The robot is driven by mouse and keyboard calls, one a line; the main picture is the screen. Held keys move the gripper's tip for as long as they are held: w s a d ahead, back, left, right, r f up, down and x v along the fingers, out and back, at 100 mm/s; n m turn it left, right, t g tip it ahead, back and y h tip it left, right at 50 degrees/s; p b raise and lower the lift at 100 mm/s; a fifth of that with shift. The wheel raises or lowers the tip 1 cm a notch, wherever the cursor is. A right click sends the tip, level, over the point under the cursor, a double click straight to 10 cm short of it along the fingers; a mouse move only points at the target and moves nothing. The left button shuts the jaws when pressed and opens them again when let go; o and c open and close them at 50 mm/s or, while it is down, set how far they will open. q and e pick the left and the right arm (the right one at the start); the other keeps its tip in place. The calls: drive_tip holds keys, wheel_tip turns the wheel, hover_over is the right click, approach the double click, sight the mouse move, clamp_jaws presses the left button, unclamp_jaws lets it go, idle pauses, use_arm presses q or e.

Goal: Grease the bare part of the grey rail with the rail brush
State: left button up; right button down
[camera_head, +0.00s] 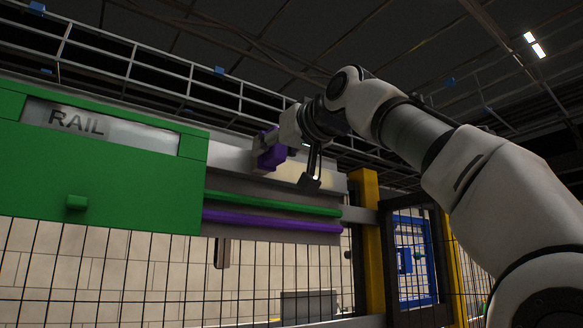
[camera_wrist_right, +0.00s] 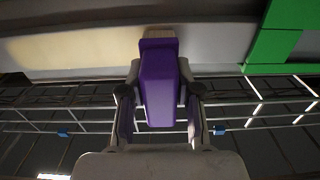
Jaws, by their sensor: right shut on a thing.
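My right gripper (camera_head: 274,146) is shut on the purple rail brush (camera_wrist_right: 161,82), up at the grey rail (camera_head: 229,157). The brush's pale bristle end (camera_wrist_right: 160,34) points at the rail face and appears to be at or against it; exact contact cannot be told. In the right wrist view a pale yellowish layer (camera_wrist_right: 75,50) covers the rail on the left of the brush. The rail between the brush and the green cover (camera_wrist_right: 277,42) is bare grey (camera_wrist_right: 215,44). My left gripper is out of view.
The green cover (camera_head: 110,175) with a "RAIL" plate (camera_head: 100,126) hides the rail's left part. A green bar (camera_head: 275,203) and a purple bar (camera_head: 270,222) run below the rail. A yellow post (camera_head: 368,235) and mesh fence stand at the right.

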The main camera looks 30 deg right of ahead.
sight(265, 170)
wheel_tip(265, 170, down, 3)
drive_tip(key=b, duration=0.3)
drive_tip(key=shift+w+f, duration=0.1)
drive_tip(key=shift+f, duration=0.05)
wheel_tip(265, 170, up, 4)
drive_tip(key=p, duration=0.3)
drive_tip(key=shift+f+p, duration=0.25)
drive_tip(key=shift+p, duration=0.05)
drive_tip(key=shift+f, duration=0.15)
